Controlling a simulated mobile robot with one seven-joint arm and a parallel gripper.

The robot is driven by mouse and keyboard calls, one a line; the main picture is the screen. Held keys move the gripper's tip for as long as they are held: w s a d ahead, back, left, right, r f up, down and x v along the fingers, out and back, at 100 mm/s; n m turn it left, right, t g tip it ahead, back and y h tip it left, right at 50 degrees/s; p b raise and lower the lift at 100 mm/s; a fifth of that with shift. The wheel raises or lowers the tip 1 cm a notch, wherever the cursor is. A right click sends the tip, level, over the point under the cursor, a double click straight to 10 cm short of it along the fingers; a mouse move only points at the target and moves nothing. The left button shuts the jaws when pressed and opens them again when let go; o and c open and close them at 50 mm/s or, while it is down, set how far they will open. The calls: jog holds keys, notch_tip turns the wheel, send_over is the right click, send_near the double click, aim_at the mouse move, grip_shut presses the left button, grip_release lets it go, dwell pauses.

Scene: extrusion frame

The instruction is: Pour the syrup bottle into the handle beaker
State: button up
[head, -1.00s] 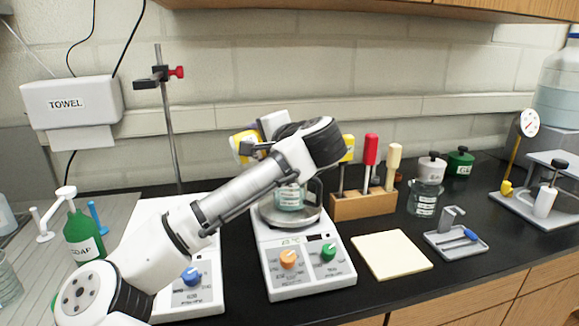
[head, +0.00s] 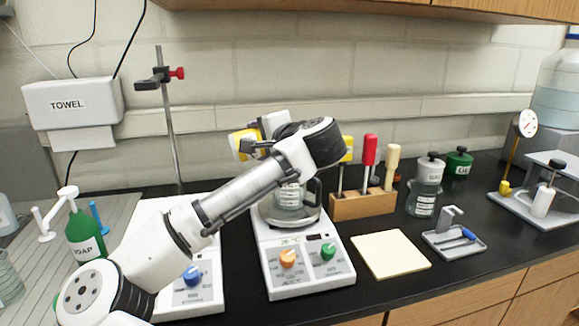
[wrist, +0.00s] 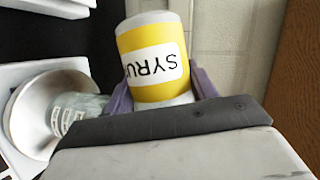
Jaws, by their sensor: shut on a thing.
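The syrup bottle (head: 241,145) is white with a yellow band and lies strongly tilted in the air. In the wrist view its SYRUP label (wrist: 153,64) reads upside down. My gripper (head: 264,143) is shut on it; in the wrist view purple-grey fingers (wrist: 163,92) sit on both sides of it. The handle beaker (head: 290,198) is clear glass with a label and stands on the round plate of a hotplate, below my wrist. It also shows at the left of the wrist view (wrist: 78,112). My arm hides part of its rim. No stream of liquid is visible.
The hotplate (head: 300,270) has orange and green knobs. Another device with a blue knob (head: 192,276) is to its left, beside a clamp stand (head: 168,120). A wooden tool block (head: 362,205) and a labelled beaker (head: 422,198) stand right. A cream pad (head: 390,254) lies in front.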

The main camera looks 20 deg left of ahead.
jog(key=shift+r, duration=0.15)
dwell(0.9)
jog(key=shift+f+m+y, duration=0.2)
jog(key=shift+m+y, duration=0.2)
jog(key=shift+m, duration=0.2)
dwell(1.7)
